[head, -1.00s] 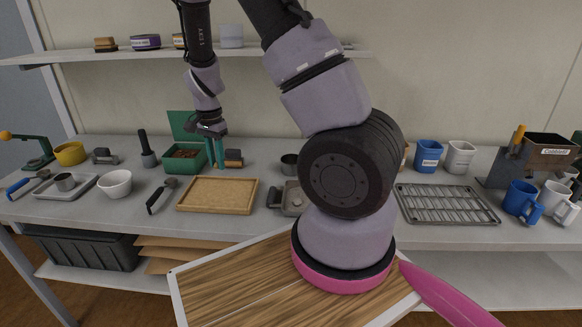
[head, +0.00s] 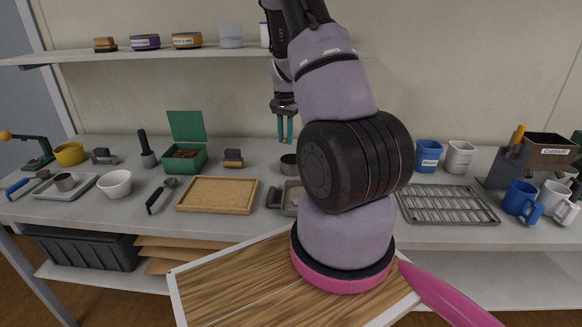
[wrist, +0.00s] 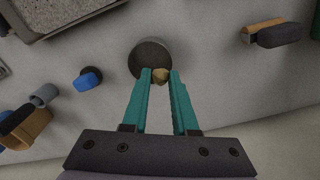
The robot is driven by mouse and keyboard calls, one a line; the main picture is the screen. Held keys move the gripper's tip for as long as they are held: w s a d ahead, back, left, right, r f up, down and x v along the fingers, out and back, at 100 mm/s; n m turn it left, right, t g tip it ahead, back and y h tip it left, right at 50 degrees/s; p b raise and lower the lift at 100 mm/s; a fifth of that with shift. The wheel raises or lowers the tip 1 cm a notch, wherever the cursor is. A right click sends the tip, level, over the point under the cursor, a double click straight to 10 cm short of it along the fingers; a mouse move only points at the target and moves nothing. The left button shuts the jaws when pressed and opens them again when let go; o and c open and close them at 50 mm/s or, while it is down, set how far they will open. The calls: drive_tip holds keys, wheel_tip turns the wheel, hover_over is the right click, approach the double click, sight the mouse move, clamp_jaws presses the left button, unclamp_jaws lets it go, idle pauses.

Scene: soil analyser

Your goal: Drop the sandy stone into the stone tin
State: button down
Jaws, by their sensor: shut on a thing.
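My gripper (head: 285,138) hangs pointing down over the back-middle of the bench, above a small round grey tin (head: 288,164). In the wrist view my gripper (wrist: 160,76) has its teal fingers shut on a small sandy stone (wrist: 161,75), held at the fingertips. The tin's round dark opening (wrist: 148,55) shows just beyond the fingertips, and the stone overlaps its near edge in the picture. The exact height of the stone above the tin cannot be told. The stone is too small to make out in the head view.
A green box with its lid up (head: 185,158) and a small block (head: 233,158) stand left of the tin. A wooden tray (head: 218,195) lies in front of them. A wire rack (head: 447,204) lies to the right. A shelf (head: 190,53) runs above the bench.

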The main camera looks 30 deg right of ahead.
drive_tip(key=shift+s+d+f, duration=0.1)
drive_tip(key=shift+d+f, duration=0.55)
drive_tip(key=shift+f, duration=0.35)
drive_tip(key=shift+s+d+f, duration=0.1)
drive_tip(key=shift+d+f, duration=0.55)
drive_tip(key=shift+f, duration=0.35)
drive_tip(key=shift+s+d+f, duration=0.1)
drive_tip(key=shift+d+f, duration=0.55)
drive_tip(key=shift+f, duration=0.35)
drive_tip(key=c, duration=0.6)
unclamp_jaws()
